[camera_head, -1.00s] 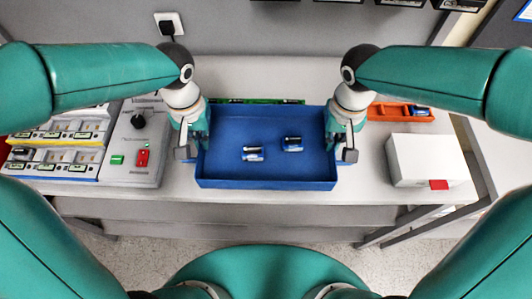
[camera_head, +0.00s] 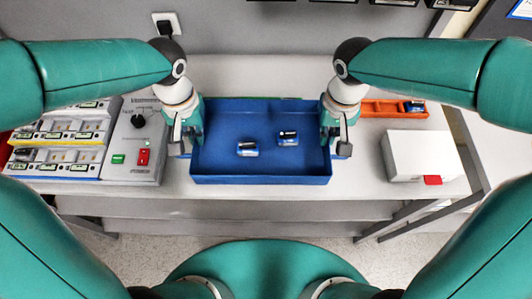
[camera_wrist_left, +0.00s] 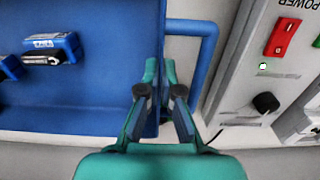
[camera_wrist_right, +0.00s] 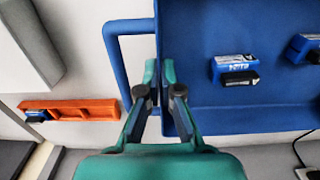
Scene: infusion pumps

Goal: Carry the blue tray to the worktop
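The blue tray (camera_head: 262,180) is a wide open box in the middle of the head view, over the grey-white table. Two blue-and-white battery-like packs (camera_head: 247,149) and (camera_head: 288,138) lie in it. My left gripper (camera_head: 188,140) is at the tray's left end. In the left wrist view its fingers (camera_wrist_left: 160,72) close around the tray's side wall, inside the bar handle (camera_wrist_left: 206,60). My right gripper (camera_head: 335,138) is at the right end. In the right wrist view its fingers (camera_wrist_right: 160,72) close around that wall, beside its handle (camera_wrist_right: 110,60). Any gap under the tray is hidden.
A grey control box (camera_head: 133,165) with red and green switches stands close on the left, beside yellow-and-white module racks (camera_head: 60,150). A white box (camera_head: 420,155) and an orange bin (camera_head: 385,108) are on the right. A green strip shows slightly behind the tray.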

